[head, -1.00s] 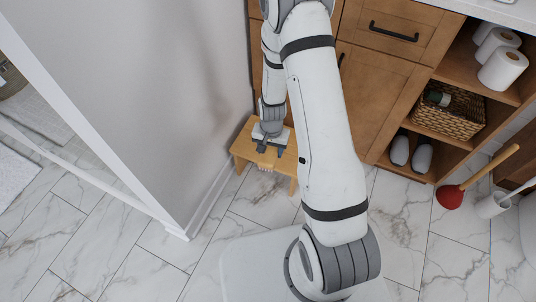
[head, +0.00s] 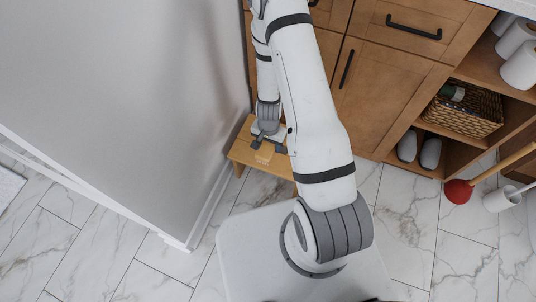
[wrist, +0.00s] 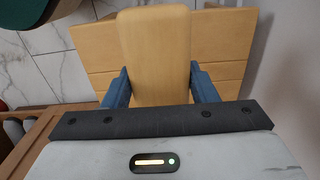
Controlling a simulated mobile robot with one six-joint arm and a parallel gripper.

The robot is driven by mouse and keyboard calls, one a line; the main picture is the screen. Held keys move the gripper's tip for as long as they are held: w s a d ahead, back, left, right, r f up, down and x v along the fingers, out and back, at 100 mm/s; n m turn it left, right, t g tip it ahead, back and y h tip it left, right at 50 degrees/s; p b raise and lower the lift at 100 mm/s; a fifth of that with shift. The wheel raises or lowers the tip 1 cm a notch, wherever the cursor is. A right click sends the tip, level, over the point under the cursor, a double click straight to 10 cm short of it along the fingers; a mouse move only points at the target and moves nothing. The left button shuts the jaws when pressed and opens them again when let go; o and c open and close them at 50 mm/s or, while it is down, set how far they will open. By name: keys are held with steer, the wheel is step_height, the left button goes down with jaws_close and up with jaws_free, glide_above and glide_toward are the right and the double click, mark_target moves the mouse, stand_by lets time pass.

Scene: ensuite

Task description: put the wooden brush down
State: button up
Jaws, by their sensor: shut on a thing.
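The wooden brush (wrist: 155,45) is pale wood and sits between the two blue fingers of my gripper (wrist: 160,88) in the wrist view. My gripper is shut on it. In the head view my gripper (head: 268,144) points down over a small wooden stool (head: 241,153), and the brush (head: 262,160) shows just below the fingers, over the stool top. The stool's slatted top (wrist: 222,45) also lies behind the brush in the wrist view. I cannot tell whether the brush touches the stool. The brush's underside is hidden in the wrist view.
A grey wall (head: 130,90) stands close on the left of the stool. A wooden cabinet (head: 375,100) stands behind and right, with a wicker basket (head: 465,113) and slippers (head: 430,153) on its shelves. A red plunger (head: 458,191) stands at right. Marble floor lies in front.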

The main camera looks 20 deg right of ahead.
steer(key=shift+a+f+b, duration=0.15)
steer(key=shift+f+b, duration=1.75)
steer(key=shift+f, duration=0.25)
steer(key=shift+a+f+b, duration=0.1)
steer(key=shift+f+b, duration=1.75)
steer(key=shift+f, duration=0.25)
steer(key=shift+f, duration=0.2)
steer(key=o, duration=0.9)
steer(key=shift+o, duration=0.2)
steer(key=shift+r, duration=0.15)
